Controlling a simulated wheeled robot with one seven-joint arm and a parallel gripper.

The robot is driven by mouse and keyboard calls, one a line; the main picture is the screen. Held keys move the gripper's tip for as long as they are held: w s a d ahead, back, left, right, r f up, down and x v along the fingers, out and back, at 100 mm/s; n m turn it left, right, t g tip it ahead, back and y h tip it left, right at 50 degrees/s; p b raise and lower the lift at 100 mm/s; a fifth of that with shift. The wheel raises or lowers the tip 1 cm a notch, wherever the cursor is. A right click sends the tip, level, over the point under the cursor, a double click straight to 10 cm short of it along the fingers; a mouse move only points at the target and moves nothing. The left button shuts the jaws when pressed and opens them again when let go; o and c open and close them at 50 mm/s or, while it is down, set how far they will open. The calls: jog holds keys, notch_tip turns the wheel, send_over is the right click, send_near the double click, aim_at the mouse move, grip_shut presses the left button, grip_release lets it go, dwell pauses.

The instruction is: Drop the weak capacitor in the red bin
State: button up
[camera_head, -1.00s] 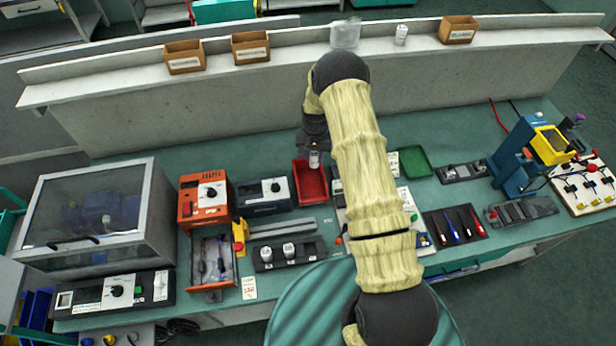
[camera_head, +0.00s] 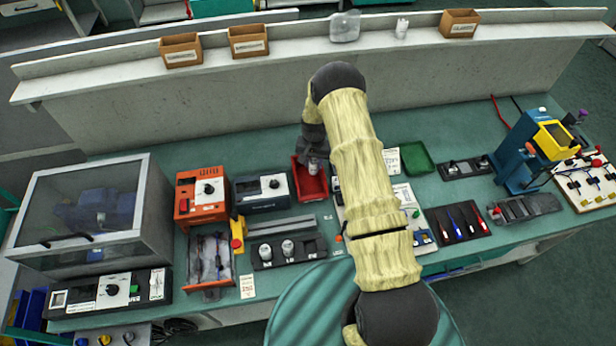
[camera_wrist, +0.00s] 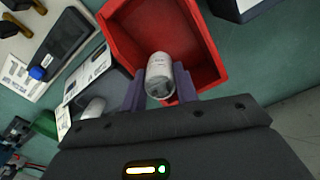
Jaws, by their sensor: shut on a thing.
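My gripper (camera_wrist: 160,92) is shut on a silvery, can-shaped capacitor (camera_wrist: 159,72), seen between the two fingers in the wrist view. The red bin (camera_wrist: 205,45) lies just beyond and around the capacitor in that view, open side up. In the head view my gripper (camera_head: 316,163) is over the red bin (camera_head: 312,187), with the capacitor low at the bin's far part. I cannot tell whether the capacitor touches the bin's floor. Any weak marking on it is not readable.
A green tray (camera_head: 417,160) sits right of my arm. A black holder (camera_head: 289,253) with two capacitors stands in front of the red bin. An orange meter (camera_head: 201,196) and a dark meter (camera_head: 262,192) stand to its left. A pale grey cylinder (camera_wrist: 94,108) shows at left in the wrist view.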

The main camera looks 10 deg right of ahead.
jog(key=o, duration=1)
jog(key=shift+o, duration=0.2)
jog(key=shift+r, duration=0.1)
notch_tip(320, 180, up, 17)
jog(key=b, duration=0.5)
jog(key=shift+b, duration=0.3)
jog(key=shift+r, duration=0.1)
jog(key=s+r+n+t, duration=0.1)
jog(key=s+r, duration=0.3)
jog(key=s, duration=0.9)
jog(key=s+r+n+t, duration=0.1)
jog(key=s+r+n, duration=0.2)
jog(key=s, duration=1.1)
jog(key=shift+s+r+n+t, duration=0.15)
jog(key=shift+r+n+t, duration=0.15)
jog(key=shift+r, duration=0.55)
